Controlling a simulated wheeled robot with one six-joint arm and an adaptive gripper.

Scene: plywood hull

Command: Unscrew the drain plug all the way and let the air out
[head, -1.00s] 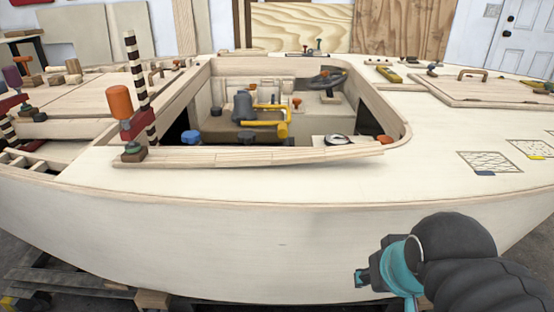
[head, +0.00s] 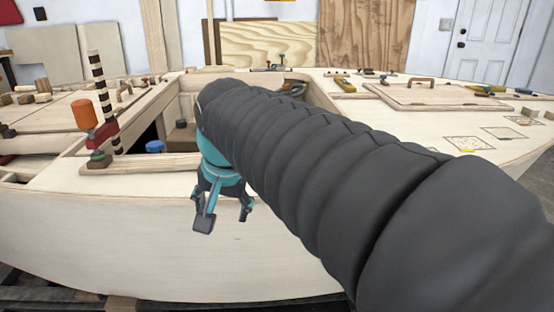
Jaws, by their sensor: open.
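My gripper (head: 222,222) hangs in front of the pale plywood hull (head: 130,240), pointing down, with its fingers apart and nothing between them. A blue round knob or cap (head: 155,146) shows inside the cockpit, left of my gripper. I cannot tell whether it is the drain plug. No other part that I can identify as the drain plug shows in the head view.
A clamp with an orange handle (head: 84,115) stands at the cockpit's left corner, beside a wooden strip (head: 135,165) along the edge. A hatch lid with a handle (head: 430,94) lies on the right deck. The left hull side is clear.

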